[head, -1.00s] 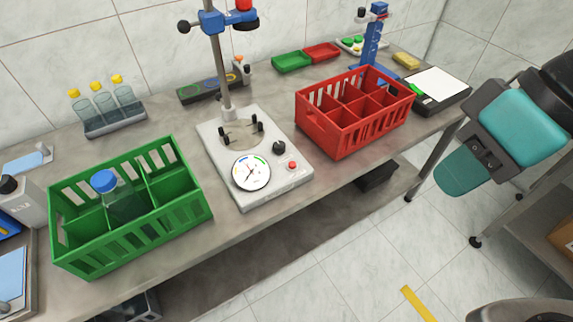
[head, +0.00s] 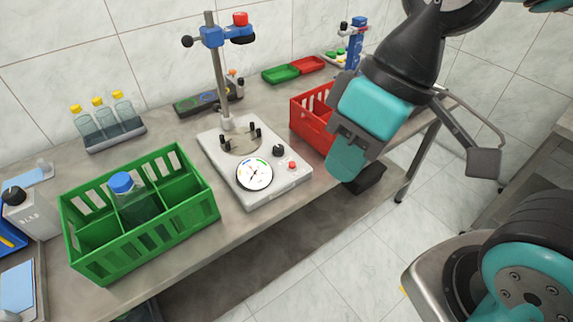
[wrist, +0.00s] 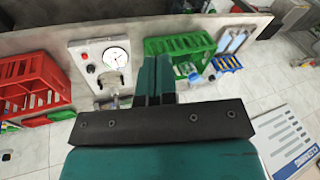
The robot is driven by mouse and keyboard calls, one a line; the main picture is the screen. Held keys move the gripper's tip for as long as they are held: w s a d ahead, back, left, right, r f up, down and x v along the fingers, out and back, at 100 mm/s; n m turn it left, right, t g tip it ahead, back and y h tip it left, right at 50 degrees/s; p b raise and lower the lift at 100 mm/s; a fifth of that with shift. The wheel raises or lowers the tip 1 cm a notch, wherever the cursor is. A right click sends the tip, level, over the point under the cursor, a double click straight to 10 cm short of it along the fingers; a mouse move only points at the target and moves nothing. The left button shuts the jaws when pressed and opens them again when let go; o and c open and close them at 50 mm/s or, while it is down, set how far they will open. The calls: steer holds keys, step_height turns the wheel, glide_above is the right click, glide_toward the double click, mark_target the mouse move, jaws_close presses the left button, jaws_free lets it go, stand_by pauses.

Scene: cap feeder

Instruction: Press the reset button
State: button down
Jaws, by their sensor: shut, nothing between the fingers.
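The white tester (head: 272,191) stands on the bench with a round dial (head: 254,174), a black knob (head: 278,150) and a small red button (head: 292,165) near its front right corner. The red button also shows in the wrist view (wrist: 84,56), left of the dial (wrist: 115,57). My gripper (head: 342,172) is shut and empty, right of the tester and in front of the red crate. In the wrist view its teal fingers (wrist: 155,68) lie together, pointing toward the bench to the right of the tester. They appear apart from the button.
The red crate (head: 302,124) stands right of the tester, partly hidden by my gripper. The green crate (head: 150,238) with a blue-capped bottle (head: 121,184) stands left. A post with a blue clamp (head: 212,37) rises behind the dial. Space above the button looks clear.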

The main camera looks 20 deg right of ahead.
steer(key=w+a+f+m+t+y+p, duration=0.1)
steer(key=w+a+f+m+t+p, duration=0.1)
steer(key=w+m, duration=0.7)
steer(key=m+t+p, duration=0.5)
steer(key=m+t, duration=0.1)
steer(key=m, duration=1.3)
glide_above(291, 165)
step_height(291, 165, down, 18)
steer(key=shift+d+h, duration=0.1)
steer(key=shift+h, duration=0.3)
step_height(291, 165, down, 9)
steer(key=b, duration=0.7)
steer(key=shift+f+b, duration=0.3)
steer(key=shift+b, duration=0.05)
